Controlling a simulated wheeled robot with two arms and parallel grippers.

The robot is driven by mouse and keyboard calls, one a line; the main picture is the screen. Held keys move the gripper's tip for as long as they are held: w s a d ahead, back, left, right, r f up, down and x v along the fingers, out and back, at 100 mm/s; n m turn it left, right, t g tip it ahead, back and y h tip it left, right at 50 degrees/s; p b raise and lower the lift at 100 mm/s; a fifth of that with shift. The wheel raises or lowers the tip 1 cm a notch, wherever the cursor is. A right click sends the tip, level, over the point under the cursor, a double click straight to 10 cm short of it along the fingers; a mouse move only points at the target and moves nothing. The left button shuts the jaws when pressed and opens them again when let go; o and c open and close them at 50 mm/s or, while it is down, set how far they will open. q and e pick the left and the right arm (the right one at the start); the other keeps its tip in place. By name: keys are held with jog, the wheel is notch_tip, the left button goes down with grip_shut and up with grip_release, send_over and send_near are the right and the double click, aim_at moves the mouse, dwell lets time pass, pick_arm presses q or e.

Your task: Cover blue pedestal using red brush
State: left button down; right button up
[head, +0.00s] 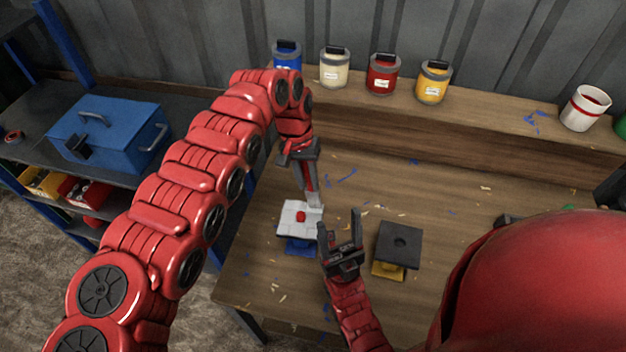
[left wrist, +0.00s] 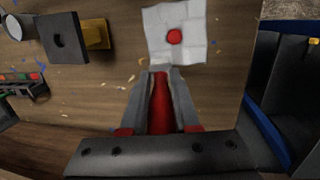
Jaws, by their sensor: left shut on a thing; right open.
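The blue pedestal (head: 298,245) stands near the front left of the workbench. A pale, tiled-looking top (head: 287,221) with a red spot (head: 301,216) lies over it; this top (left wrist: 190,46) also shows in the left wrist view. My left gripper (head: 312,198) points down at the top's back right edge. It is shut on the red brush, whose red handle (left wrist: 160,100) shows between the fingers in the left wrist view. The brush's bristles cannot be made out clearly. My right gripper (head: 339,222) is open and empty, just right of the pale top.
A yellow pedestal (head: 388,270) with a dark square top (head: 399,242) stands to the right. Blue, cream, red and yellow paint cans (head: 382,75) and a white cup (head: 585,108) line the back ledge. A blue toolbox (head: 110,130) sits on the left shelf.

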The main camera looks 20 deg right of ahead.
pick_arm(q)
jog(key=w+a+b, duration=0.2)
jog(key=w+a, duration=0.2)
jog(key=a, duration=0.2)
jog(key=shift+a, duration=0.35)
dwell(0.5)
notch_tip(320, 180, up, 5)
dwell(0.6)
dwell(0.4)
